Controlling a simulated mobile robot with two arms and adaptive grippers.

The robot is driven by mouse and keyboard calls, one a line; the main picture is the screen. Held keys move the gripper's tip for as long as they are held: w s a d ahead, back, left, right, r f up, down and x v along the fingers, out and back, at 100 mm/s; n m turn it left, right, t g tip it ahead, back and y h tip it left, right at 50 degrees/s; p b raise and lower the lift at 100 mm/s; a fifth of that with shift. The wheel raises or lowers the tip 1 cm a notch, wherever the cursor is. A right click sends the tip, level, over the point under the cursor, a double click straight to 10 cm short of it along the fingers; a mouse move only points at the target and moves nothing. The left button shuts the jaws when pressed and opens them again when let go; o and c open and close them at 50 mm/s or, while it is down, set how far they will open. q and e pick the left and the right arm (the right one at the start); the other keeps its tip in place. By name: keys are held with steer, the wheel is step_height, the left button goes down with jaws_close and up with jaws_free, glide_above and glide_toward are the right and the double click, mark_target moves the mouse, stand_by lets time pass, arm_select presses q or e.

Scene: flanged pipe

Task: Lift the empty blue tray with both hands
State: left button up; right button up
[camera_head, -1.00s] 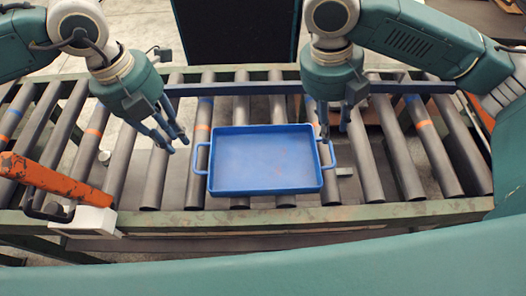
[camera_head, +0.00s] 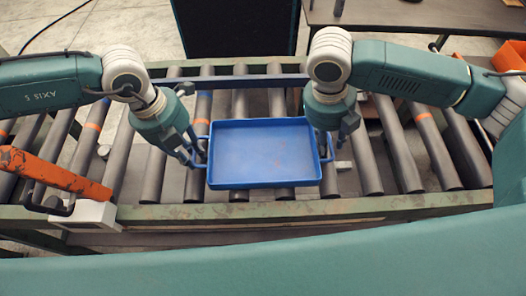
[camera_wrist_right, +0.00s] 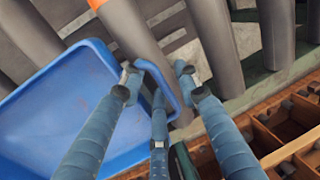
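The empty blue tray (camera_head: 265,155) lies level on the rollers, with a handle on its left and right sides. My left gripper (camera_head: 197,158) is at the left handle, pointing down; its fingers overlap the handle, so its grip is unclear. My right gripper (camera_head: 335,148) is at the right handle. In the right wrist view, the tray (camera_wrist_right: 45,115) is at the left, and its handle (camera_wrist_right: 172,92) runs between the spread fingers of my right gripper (camera_wrist_right: 158,75). Gaps show between these fingers and the handle.
The roller conveyor (camera_head: 395,150) has free rollers on both sides of the tray. An orange lever arm (camera_head: 55,172) on a white box stands at the left. A black panel (camera_head: 237,30) is behind the conveyor. A table (camera_head: 420,20) and orange bins (camera_head: 510,55) are at the back right.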

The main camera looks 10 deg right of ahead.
arm_select(q)
jaws_close()
arm_select(e)
steer(key=c, duration=0.6)
jaws_close()
arm_select(q)
steer(key=shift+r, duration=0.1)
arm_select(e)
steer(key=shift+r, duration=0.1)
